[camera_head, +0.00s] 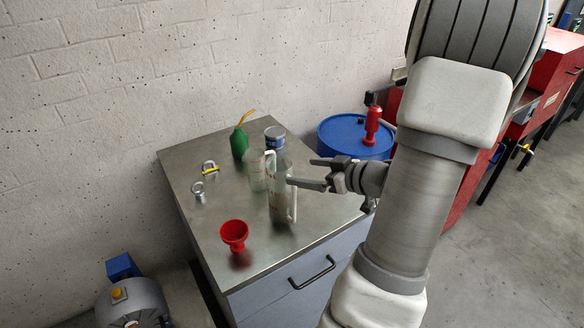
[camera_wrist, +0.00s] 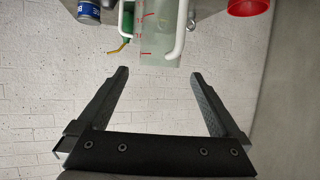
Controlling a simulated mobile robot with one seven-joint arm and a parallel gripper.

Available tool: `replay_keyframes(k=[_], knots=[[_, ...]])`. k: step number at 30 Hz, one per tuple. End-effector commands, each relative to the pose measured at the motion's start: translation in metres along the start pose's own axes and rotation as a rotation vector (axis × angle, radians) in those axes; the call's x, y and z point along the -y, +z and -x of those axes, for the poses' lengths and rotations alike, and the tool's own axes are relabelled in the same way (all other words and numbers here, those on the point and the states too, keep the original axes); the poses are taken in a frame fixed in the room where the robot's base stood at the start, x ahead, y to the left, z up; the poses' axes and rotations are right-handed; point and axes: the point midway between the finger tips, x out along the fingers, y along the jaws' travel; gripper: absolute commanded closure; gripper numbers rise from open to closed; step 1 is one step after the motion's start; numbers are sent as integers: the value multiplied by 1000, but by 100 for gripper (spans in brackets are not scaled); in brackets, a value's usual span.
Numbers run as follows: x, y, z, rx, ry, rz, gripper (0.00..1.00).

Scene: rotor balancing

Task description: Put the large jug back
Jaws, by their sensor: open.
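Two clear measuring jugs with red marks stand upright on the metal-topped cabinet (camera_head: 215,205) in the head view. The larger jug (camera_head: 280,190) is in front, its pale handle towards the front right. The smaller jug (camera_head: 257,172) is just behind it to the left; the two overlap in this view. My gripper (camera_head: 303,172) is open and empty, to the right of the larger jug and near its upper part. In the wrist view, a clear jug (camera_wrist: 155,42) with a white handle lies beyond the open fingertips of my gripper (camera_wrist: 160,72), with nothing between them.
A red funnel (camera_head: 234,234) stands at the cabinet's front. A green oil can (camera_head: 239,142) and blue-labelled tin (camera_head: 275,137) stand behind the jugs; metal shackles (camera_head: 209,168) lie left. A blue drum (camera_head: 350,137) with a red pump stands right.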

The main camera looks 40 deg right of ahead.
Motion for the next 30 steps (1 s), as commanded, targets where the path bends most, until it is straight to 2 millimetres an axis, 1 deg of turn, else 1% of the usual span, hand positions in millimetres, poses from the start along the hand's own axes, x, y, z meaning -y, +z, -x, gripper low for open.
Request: replay_keyframes(k=[1,3,6,9,26,29,30], knots=[[0,-1,10,0,2,0,0],[0,-1,19,1,2,0,0],[0,0,28,0,0,1,0],[0,0,32,0,0,0,0],[0,0,32,1,-1,1,0],[0,1,28,18,7,13,0],[0,2,23,34,14,24,0]])
